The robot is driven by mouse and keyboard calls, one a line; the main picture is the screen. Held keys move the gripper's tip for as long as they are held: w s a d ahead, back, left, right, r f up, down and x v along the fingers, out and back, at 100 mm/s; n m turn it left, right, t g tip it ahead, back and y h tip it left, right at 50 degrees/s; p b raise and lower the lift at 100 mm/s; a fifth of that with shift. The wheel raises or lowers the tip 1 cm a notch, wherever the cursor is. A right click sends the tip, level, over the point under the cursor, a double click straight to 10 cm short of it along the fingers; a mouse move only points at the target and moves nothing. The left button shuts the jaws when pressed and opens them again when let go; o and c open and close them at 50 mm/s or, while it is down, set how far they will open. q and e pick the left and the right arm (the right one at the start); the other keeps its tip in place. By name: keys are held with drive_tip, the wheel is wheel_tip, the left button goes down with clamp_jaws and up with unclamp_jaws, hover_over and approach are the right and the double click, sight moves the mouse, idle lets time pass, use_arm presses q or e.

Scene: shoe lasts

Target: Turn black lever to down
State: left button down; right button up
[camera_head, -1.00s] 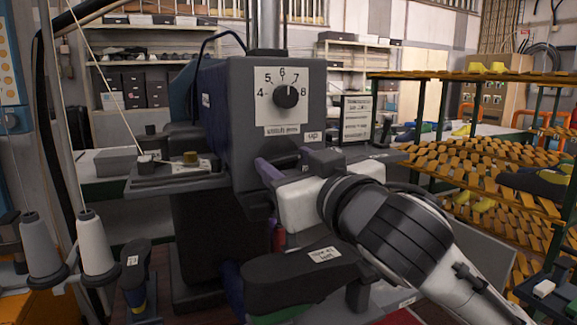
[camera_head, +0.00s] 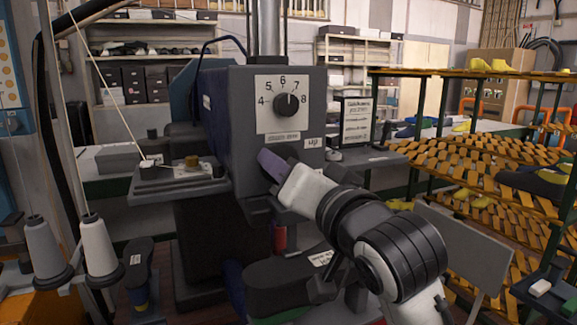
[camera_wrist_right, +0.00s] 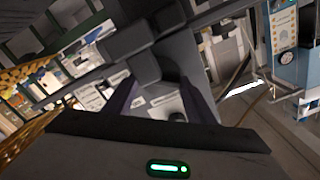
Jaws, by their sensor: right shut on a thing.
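The grey machine head (camera_head: 284,75) has a black dial on a white numbered plate, with an "UP" label (camera_head: 312,142) below it. My right gripper (camera_head: 272,164), with purple fingers, is at the lower front of the machine head. The black lever is largely hidden by the gripper in the head view. In the wrist view, a dark bar (camera_wrist_right: 148,70), which looks like the lever, runs between the purple fingers of the right gripper (camera_wrist_right: 160,100), and they are shut on it. My left gripper is not in view.
A dark shoe last (camera_head: 290,285) on a support is below my right arm. A rack of slatted shelves (camera_head: 470,150) with shoe lasts stands on the right. Thread cones (camera_head: 98,245) stand at the left front. A small sign (camera_head: 356,122) stands behind the arm.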

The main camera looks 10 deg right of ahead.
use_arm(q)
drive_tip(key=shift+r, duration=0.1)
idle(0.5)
use_arm(e)
drive_tip(key=o, duration=1)
drive_tip(key=shift+o, duration=0.2)
use_arm(q)
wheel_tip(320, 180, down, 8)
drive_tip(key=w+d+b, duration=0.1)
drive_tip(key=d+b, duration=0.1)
drive_tip(key=b, duration=0.8)
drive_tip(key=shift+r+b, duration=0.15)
drive_tip(key=shift+b, duration=0.25)
use_arm(e)
drive_tip(key=s+d, duration=0.2)
drive_tip(key=s, duration=0.8)
drive_tip(key=shift+s, duration=0.1)
